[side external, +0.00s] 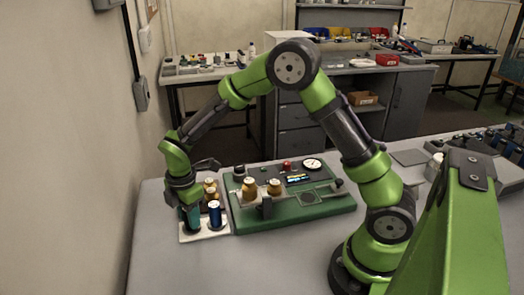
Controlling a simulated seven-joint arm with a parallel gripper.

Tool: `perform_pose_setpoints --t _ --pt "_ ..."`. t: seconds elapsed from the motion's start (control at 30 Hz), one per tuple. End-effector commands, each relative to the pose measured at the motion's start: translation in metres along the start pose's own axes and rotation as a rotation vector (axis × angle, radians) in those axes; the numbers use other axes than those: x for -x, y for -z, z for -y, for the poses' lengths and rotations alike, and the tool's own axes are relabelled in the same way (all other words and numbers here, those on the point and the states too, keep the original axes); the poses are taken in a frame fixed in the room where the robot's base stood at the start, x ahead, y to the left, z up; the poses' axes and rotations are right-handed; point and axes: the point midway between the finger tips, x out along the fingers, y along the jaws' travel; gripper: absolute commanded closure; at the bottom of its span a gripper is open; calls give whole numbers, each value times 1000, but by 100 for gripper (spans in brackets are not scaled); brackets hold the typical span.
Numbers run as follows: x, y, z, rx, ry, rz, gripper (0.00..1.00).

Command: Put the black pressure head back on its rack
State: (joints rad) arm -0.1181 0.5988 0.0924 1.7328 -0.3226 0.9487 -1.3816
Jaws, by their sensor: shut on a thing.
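My gripper (190,204) points down over the left side of a small white rack (218,234) at the table's left. It is shut on a dark cylindrical piece (192,219), which looks black to dark teal; I cannot tell for sure that it is the black pressure head. The fingers hide its upper part, and I cannot tell whether its bottom touches the rack. Brass-coloured pieces (210,189) stand behind, partly hidden by my gripper.
A green base (300,215) with a metal bar, brass pieces (274,187), a round gauge (312,164) and a red knob (287,166) stands close right of the rack. A wall rises at the left. The grey table (265,262) is clear in front.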

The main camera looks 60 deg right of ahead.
Motion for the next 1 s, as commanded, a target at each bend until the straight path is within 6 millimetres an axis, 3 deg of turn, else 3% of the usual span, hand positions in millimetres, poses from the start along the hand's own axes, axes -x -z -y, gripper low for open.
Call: perform_pose_setpoints --t 0.1,0.13,0.3,0.67,1.0 --pt "-2 0 0 0 -1 0 100" --pt "-3 0 0 0 -1 0 65" --pt "-3 0 0 0 0 0 41" --pt "4 0 0 0 -1 -1 41" --pt "70 0 -1 0 -6 -2 41"
